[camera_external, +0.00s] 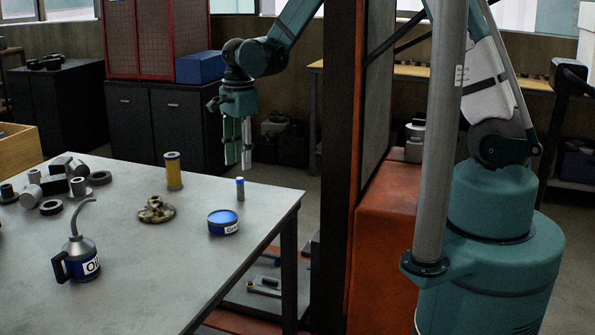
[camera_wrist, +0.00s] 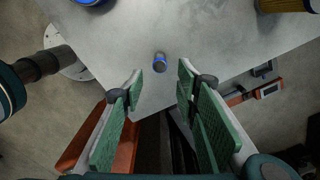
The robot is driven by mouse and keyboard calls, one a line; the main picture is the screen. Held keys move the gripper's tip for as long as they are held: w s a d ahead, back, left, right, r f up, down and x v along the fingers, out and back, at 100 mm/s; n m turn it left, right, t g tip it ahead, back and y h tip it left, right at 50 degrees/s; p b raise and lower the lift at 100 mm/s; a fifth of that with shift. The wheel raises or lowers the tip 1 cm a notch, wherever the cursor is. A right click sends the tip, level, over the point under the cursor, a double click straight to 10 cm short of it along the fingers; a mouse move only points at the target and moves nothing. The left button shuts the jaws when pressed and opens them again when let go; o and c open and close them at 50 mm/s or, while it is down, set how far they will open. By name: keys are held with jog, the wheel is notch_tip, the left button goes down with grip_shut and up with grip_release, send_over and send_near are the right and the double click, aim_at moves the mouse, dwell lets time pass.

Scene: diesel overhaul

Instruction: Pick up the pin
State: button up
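A small upright grey cylinder with a blue top, which looks like the pin (camera_external: 240,190), stands on the table near its right edge. In the wrist view the pin (camera_wrist: 160,63) stands on the table beyond the fingertips, roughly centred between them. My gripper (camera_external: 238,166) hangs with its fingers pointing down, higher than the pin in the external picture. In the wrist view my gripper (camera_wrist: 161,75) has its two green-padded fingers wide apart with nothing between them.
A blue tin (camera_external: 223,222) and a yellow filter cylinder (camera_external: 173,171) stand near the pin. A brown metal part (camera_external: 156,210), an oil can (camera_external: 80,257) and several grey rings and cylinders (camera_external: 62,180) are further left. The grey table (camera_external: 170,285) is bare around the pin.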

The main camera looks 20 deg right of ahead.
aim_at(246, 177)
jog(key=shift+a+f, duration=0.3)
jog(key=shift+f, duration=0.1)
jog(key=shift+f, duration=1.2)
jog(key=shift+s+f+p, duration=0.1)
jog(key=shift+f+p, duration=0.35)
jog(key=shift+f, duration=2.15)
grip_shut()
